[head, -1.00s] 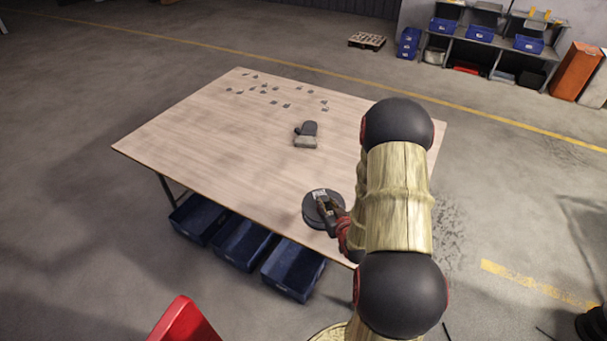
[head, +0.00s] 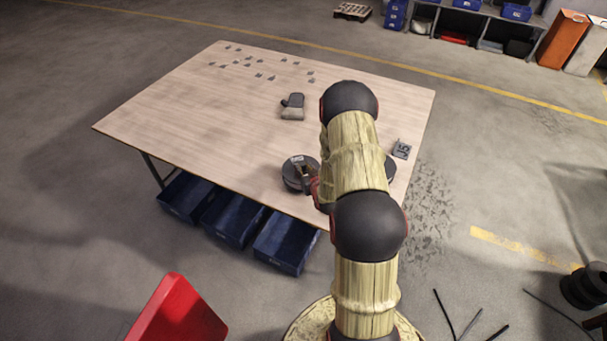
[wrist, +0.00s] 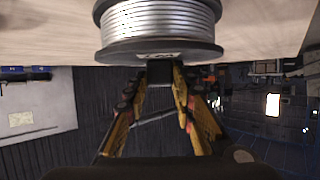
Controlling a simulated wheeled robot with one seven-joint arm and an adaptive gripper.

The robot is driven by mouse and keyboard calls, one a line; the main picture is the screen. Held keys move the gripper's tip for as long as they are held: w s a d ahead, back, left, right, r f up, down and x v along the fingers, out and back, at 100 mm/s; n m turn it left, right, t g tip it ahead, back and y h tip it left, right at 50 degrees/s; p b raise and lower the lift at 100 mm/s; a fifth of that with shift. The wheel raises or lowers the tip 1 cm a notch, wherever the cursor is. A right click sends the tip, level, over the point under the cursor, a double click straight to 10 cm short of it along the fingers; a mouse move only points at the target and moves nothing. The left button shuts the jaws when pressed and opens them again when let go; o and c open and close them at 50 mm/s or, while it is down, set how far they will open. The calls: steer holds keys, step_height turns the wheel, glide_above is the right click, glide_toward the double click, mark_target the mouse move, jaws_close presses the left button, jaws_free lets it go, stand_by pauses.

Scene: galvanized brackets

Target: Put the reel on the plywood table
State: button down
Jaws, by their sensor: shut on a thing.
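The reel (head: 291,181) is dark and round with a pale label on its top, seen over the near part of the plywood table (head: 190,110). In the wrist view the reel (wrist: 160,24) shows silver wire wound between black flanges, with the pale tabletop (wrist: 50,35) behind it. My gripper (head: 308,173) is shut on the reel at its near side; in the wrist view its fingertips (wrist: 165,72) meet the labelled flange. Whether the reel's underside touches the tabletop cannot be told.
A grey mitt (head: 293,107) and several small brackets (head: 248,63) lie farther back. A grey labelled item (head: 402,149) and a dark round thing (head: 391,168), partly hidden by my arm, are at right. Blue bins (head: 232,218) stand below. The table's left part is clear.

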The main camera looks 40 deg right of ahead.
steer(key=shift+f+b, duration=0.3)
steer(key=shift+f, duration=0.95)
steer(key=shift+f, duration=0.1)
steer(key=c, duration=1.5)
jaws_free()
steer(key=shift+s+f, duration=0.1)
